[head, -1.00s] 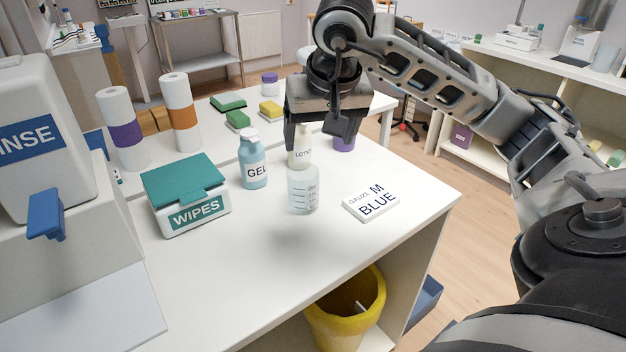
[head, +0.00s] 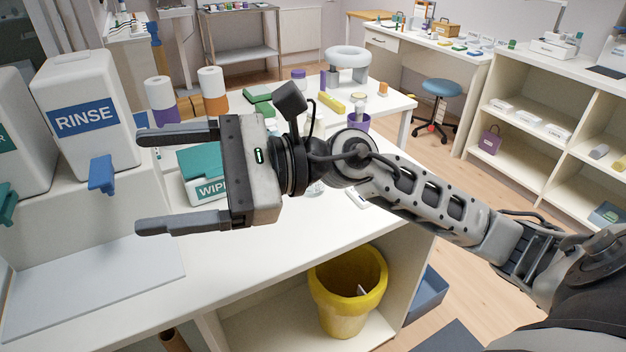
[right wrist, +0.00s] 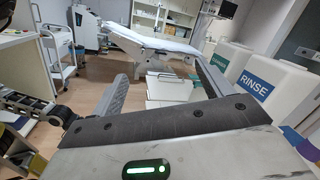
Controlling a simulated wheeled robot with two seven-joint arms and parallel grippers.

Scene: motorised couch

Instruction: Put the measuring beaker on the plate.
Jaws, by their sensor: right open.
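My right gripper (head: 140,182) is open and empty, its two fingers pointing left in the head view, above the counter in front of the rinse dispenser. It also shows open in the right wrist view (right wrist: 160,68). The clear measuring beaker (head: 316,189) stands on the counter behind my right wrist; only a small lower part shows, the rest is hidden. I cannot make out a plate for certain; a flat grey panel (head: 95,290) lies at the left front of the counter. My left gripper is not in view.
The wipes box (head: 207,188) stands behind the fingers, partly hidden. The rinse dispenser (head: 85,110) is at the left. A gauze pack (head: 357,199) lies right of the beaker. A yellow bin (head: 347,300) stands below. The counter's front middle is clear.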

